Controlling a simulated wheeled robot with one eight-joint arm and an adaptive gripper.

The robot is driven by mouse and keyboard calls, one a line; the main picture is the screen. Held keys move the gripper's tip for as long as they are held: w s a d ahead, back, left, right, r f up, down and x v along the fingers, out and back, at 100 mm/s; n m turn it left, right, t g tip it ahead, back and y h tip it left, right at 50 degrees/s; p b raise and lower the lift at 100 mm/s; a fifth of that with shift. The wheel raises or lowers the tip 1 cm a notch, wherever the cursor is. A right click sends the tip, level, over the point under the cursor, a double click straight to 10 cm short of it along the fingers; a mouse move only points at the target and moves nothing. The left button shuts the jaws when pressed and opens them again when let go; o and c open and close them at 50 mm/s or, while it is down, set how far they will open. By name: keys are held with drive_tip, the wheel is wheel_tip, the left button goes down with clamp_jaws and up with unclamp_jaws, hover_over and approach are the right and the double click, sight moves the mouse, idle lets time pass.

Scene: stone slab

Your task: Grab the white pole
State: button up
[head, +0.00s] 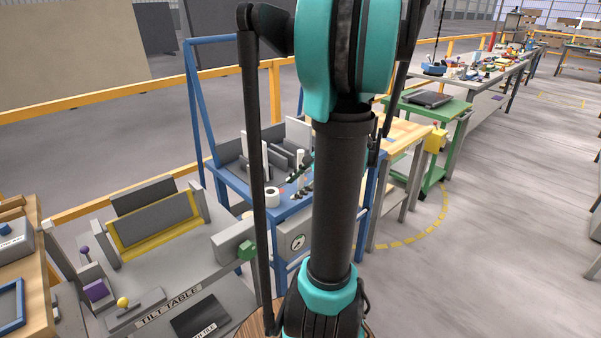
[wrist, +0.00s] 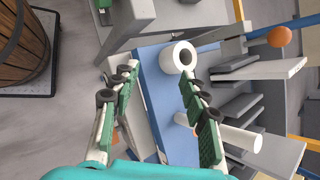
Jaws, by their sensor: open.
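The white pole (wrist: 238,134) is a plain white cylinder in the wrist view, right of centre. It passes behind the right finger of my gripper (wrist: 157,74), and its rounded end shows just left of that finger. In the head view a short length of the white pole (head: 300,158) shows above the blue bench, just left of my arm. My gripper is open, with green-padded fingers spread wide and nothing between the pads. The pole lies behind the right finger; I cannot tell whether they touch. In the head view my arm hides most of the gripper.
A white roll (wrist: 179,57) sits on the blue bench (wrist: 151,85) ahead of the fingertips. Grey upright plates (wrist: 235,108) crowd the right side near the pole. An orange ball (wrist: 279,36) is at upper right. A wooden barrel (wrist: 22,45) stands at upper left.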

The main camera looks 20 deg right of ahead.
drive_tip(key=w+d+r+m+t+y, duration=0.1)
drive_tip(key=d+r+m+t, duration=0.15)
drive_tip(key=d+m, duration=0.45)
drive_tip(key=d+r+m+t+y, duration=0.2)
drive_tip(key=d+r, duration=0.2)
drive_tip(key=d, duration=0.6)
drive_tip(key=d+x, duration=0.1)
drive_tip(key=x, duration=1.5)
drive_tip(key=shift+w+a+f, duration=0.25)
drive_tip(key=shift+w+f, duration=0.25)
drive_tip(key=shift+f, duration=0.05)
drive_tip(key=shift+h, duration=0.3)
clamp_jaws()
drive_tip(key=shift+t, duration=0.25)
